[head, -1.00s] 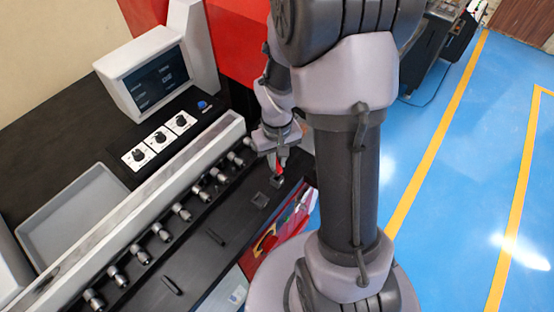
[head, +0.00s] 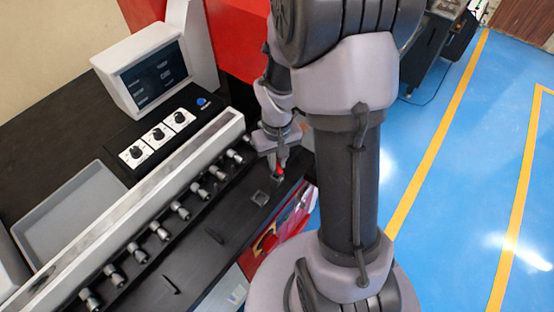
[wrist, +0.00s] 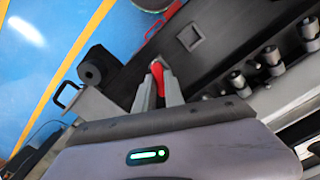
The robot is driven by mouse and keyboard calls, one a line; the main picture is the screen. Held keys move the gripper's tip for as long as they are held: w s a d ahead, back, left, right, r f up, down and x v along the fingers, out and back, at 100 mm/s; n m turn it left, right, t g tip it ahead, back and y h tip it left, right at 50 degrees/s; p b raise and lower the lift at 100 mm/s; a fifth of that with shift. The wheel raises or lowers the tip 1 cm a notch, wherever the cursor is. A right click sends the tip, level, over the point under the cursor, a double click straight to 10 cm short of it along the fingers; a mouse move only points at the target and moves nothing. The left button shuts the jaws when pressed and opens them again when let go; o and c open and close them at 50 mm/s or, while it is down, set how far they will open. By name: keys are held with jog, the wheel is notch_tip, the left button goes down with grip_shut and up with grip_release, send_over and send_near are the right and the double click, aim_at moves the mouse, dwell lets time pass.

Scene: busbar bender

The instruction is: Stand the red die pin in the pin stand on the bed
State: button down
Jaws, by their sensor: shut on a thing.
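The red die pin (wrist: 158,76) is held between the two fingers of my gripper (wrist: 157,84), which is shut on it. In the head view, my gripper (head: 281,166) is over the right end of the black bed (head: 205,250), with the red die pin (head: 280,172) at its tips. A small square block with a dark recess, which looks like the pin stand (wrist: 190,37), lies on the bed beyond the fingertips in the wrist view. It seems apart from the pin there. The pin's lower end is not clear in the head view.
A row of metal rollers (head: 161,231) runs along the bed beside a pale rail (head: 130,216). A control box with a screen (head: 157,77) and a grey tray (head: 82,215) stand behind. A black cylinder (wrist: 97,66) sits near the bed's end in the wrist view.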

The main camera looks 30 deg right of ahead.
jog(key=shift+f+b, duration=1)
jog(key=shift+f, duration=0.2)
jog(key=c, duration=1.3)
grip_release()
jog(key=shift+c, duration=0.2)
notch_tip(320, 180, up, 17)
jog(key=p, duration=0.4)
jog(key=shift+r+p, duration=0.2)
jog(key=shift+p, duration=0.15)
